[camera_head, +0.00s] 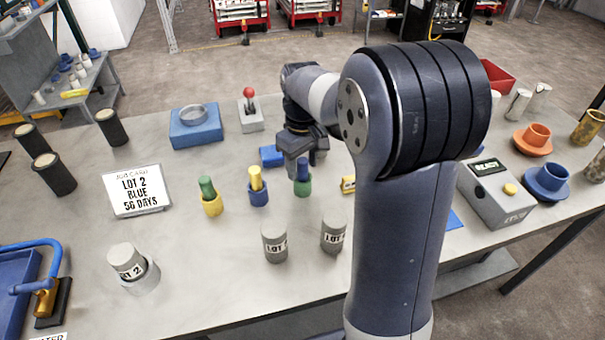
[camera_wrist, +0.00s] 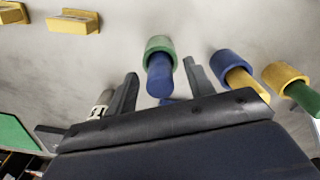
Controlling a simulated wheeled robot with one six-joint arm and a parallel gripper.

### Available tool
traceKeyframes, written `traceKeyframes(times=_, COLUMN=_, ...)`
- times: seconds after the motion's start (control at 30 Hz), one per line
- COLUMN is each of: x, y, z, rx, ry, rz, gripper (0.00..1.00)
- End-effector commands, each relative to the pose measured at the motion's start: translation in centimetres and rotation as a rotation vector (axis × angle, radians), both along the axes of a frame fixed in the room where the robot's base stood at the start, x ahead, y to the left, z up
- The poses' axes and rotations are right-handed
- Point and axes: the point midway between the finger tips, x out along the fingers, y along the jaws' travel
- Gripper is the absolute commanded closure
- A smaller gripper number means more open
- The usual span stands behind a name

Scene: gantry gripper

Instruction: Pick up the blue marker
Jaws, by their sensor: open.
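The blue marker (camera_head: 302,169) stands upright in a green holder (camera_head: 303,188) on the table. In the wrist view the blue marker (camera_wrist: 160,78) rises from the green holder (camera_wrist: 160,46), between my two fingers in the picture. My gripper (camera_head: 302,158) is open and empty, just behind and above the blue marker in the head view. Whether the fingers touch it cannot be told. A yellow marker (camera_head: 256,178) stands in a blue holder (camera_head: 258,196) to its left, and a green marker (camera_head: 206,187) in a yellow holder (camera_head: 212,206) further left.
A job card (camera_head: 135,191) reads "LOT 2 BLUE 56 DAYS". Grey lot cylinders (camera_head: 274,243) stand in front of the markers. A blue block (camera_head: 271,156) lies close to my gripper.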

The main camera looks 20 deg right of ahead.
Motion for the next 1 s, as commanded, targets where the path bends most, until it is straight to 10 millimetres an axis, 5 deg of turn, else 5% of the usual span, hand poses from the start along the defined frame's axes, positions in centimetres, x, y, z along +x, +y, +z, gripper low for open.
traceKeyframes(times=0.17, x=0.00, y=0.01, z=0.02, rx=0.000, ry=0.000, rz=0.000, gripper=0.51)
traceKeyframes(times=0.73, x=0.00, y=0.01, z=0.05, rx=0.000, ry=0.000, rz=0.000, gripper=0.98)
traceKeyframes(times=1.0, x=0.03, y=0.01, z=0.36, rx=0.000, ry=-0.001, rz=0.000, gripper=0.98)
